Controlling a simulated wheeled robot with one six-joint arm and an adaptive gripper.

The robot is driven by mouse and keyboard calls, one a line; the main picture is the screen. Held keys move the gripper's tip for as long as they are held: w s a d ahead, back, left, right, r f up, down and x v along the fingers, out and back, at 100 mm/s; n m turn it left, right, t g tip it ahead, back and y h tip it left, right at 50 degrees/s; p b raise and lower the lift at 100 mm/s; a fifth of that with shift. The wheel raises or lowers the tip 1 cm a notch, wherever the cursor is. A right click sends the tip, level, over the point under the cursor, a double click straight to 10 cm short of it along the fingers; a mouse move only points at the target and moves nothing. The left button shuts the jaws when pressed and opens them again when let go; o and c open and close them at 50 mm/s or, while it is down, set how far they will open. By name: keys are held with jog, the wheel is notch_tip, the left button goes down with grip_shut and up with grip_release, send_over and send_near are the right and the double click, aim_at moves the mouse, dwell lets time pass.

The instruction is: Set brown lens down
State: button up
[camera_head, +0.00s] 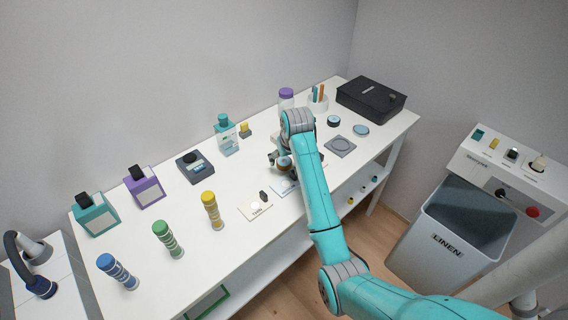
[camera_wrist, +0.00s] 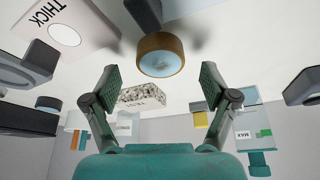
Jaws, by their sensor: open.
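The brown lens (camera_wrist: 161,56) is a short brown ring with pale glass. In the wrist view it lies just beyond my open fingertips, between their lines, with no finger visibly touching it. In the head view, a small brownish round shape (camera_head: 284,162), likely the lens, shows beside my gripper (camera_head: 281,167) and is partly covered by my arm. My gripper (camera_wrist: 157,82) has both fingers spread wide with nothing between the pads. Whether the lens rests fully on the white table (camera_head: 225,245) is hard to tell.
A card reading THICK (camera_wrist: 62,28) lies near the lens, and a dark block (camera_wrist: 143,12) is close to it. A pale card (camera_head: 256,207) and a grey square plate (camera_head: 341,146) lie on the table. Striped cylinders (camera_head: 168,239) stand at the left. A linen bin (camera_head: 450,237) stands right.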

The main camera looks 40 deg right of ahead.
jog(key=shift+x, duration=1)
